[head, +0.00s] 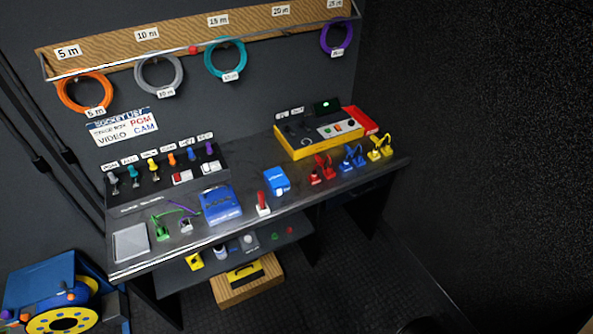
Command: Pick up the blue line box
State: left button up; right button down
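Two blue boxes stand on the dark bench. The larger blue box (221,208) is left of the bench's middle, near the front edge, with what looks like a handle on top. The smaller blue box (277,181) is further right, with small pale lettering too small to read. I cannot tell from lettering which is the line box. Neither of my grippers shows in the head view.
The bench (292,208) holds a grey tray (131,243), a red-handled item (263,205), a yellow console (320,138) and coloured connectors (353,156). A lower shelf holds small items. A blue and yellow reel (60,321) stands at lower left. Floor at right is clear.

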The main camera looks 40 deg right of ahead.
aim_at(275, 179)
jog(key=z, duration=0.95)
jog(key=k, duration=0.15)
